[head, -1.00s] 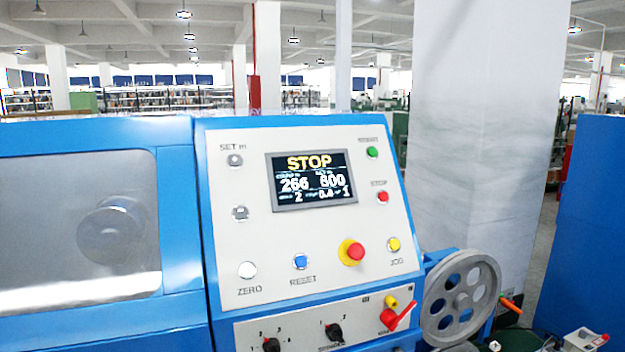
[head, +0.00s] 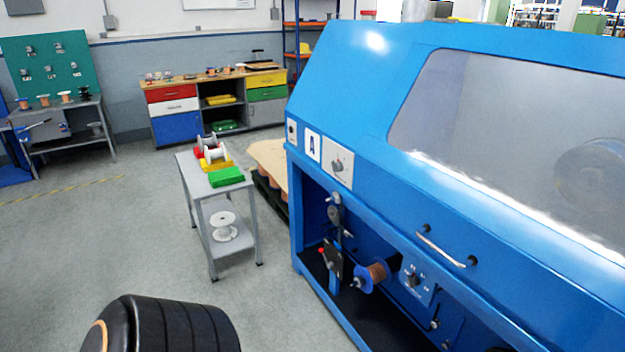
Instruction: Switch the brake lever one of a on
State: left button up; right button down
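The blue machine (head: 400,185) fills the right half of the head view. A white plate with the letter A (head: 312,148) is on its left end, next to a plate with a dark rotary knob (head: 338,165). In the open bay below are a grey pulley arm (head: 335,212), a dark bracket with a small red-tipped lever (head: 322,251), and a blue-flanged spool of copper-coloured wire (head: 376,273). The lever is too small to tell its setting. Neither of my grippers is in view; a black ribbed part of my arm shows at the bottom left.
A grey cart (head: 207,190) with coloured trays and a white spool stands left of the machine. A workbench with coloured drawers (head: 180,108) and a green tool board (head: 45,65) are at the back. The grey floor (head: 100,240) is open on the left.

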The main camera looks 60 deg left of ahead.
aim_at(330, 264)
jog(key=u, duration=1.8)
jog(key=i+j+z, duration=0.1)
jog(key=i+j, duration=0.25)
jog(key=i+j+z, duration=0.1)
jog(key=i+j, duration=0.25)
jog(key=j, duration=0.15)
jog(key=i+j+z, duration=0.1)
jog(key=i+j, duration=0.25)
jog(key=i+j+z, duration=0.1)
jog(key=i+j, duration=0.2)
jog(key=j, duration=0.25)
jog(key=i+j+z, duration=0.1)
jog(key=i+j, duration=0.2)
jog(key=j, duration=0.2)
jog(key=i+j+z, duration=0.1)
jog(key=i+j, duration=0.2)
jog(key=j, duration=0.25)
jog(key=i+j+z, duration=0.1)
jog(key=i+j, duration=0.15)
jog(key=j, duration=0.3)
jog(key=i+j+z, duration=0.1)
jog(key=i+j, duration=0.15)
jog(key=j, duration=0.3)
